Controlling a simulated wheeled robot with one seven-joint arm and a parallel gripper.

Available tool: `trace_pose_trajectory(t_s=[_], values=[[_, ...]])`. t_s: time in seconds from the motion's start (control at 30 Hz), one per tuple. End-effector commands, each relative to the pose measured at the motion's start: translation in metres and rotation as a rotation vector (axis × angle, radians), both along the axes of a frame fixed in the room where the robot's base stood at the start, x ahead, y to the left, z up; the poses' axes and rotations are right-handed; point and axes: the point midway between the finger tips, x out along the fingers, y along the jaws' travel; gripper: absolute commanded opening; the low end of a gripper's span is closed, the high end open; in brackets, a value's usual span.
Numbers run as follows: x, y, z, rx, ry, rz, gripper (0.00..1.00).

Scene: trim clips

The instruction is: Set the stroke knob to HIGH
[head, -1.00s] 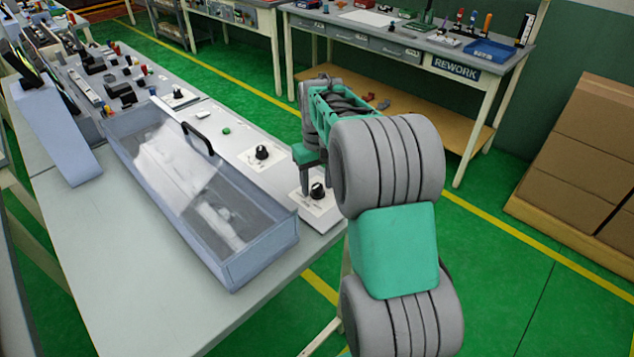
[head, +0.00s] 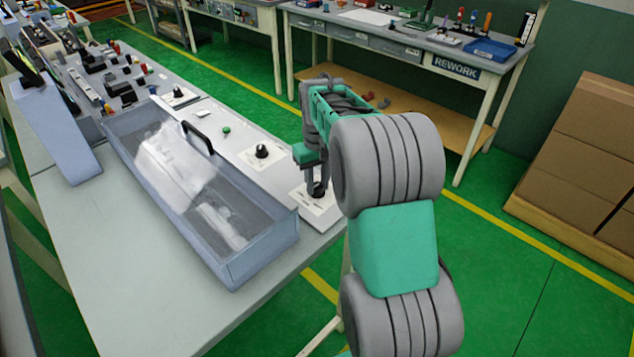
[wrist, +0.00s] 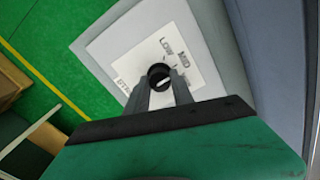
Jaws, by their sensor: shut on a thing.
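The black stroke knob (wrist: 157,72) stands on a white label plate (wrist: 125,45) at the near right end of the bench panel. The plate also shows in the head view (head: 322,210). LOW and MID are readable near the knob in the wrist view, and part of the STROKE lettering shows at the left; HIGH is not visible, and my gripper covers the lower part of the plate. My gripper (wrist: 160,84) is shut on the knob, one finger on each side. A white mark shows on the knob's top, but its exact setting is hard to tell.
A clear-lidded bin with a black handle (head: 198,138) stands left of the knob. Another black knob (head: 262,151) and a green button (head: 226,129) lie farther along the panel. The rework bench (head: 400,42) is behind; boxes (head: 580,150) stand at right.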

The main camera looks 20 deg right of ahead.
Motion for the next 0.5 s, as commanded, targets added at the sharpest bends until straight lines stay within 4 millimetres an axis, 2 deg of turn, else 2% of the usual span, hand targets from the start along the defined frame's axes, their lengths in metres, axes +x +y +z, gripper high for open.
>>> trace_pose_trajectory(t_s=[0.27, 0.5], values=[[0.0000, 0.0000, 0.0007, 0.000, 0.000, -0.021, 0.00], [0.0004, -0.0001, 0.0019, 0.000, -0.002, -0.126, 0.00]])
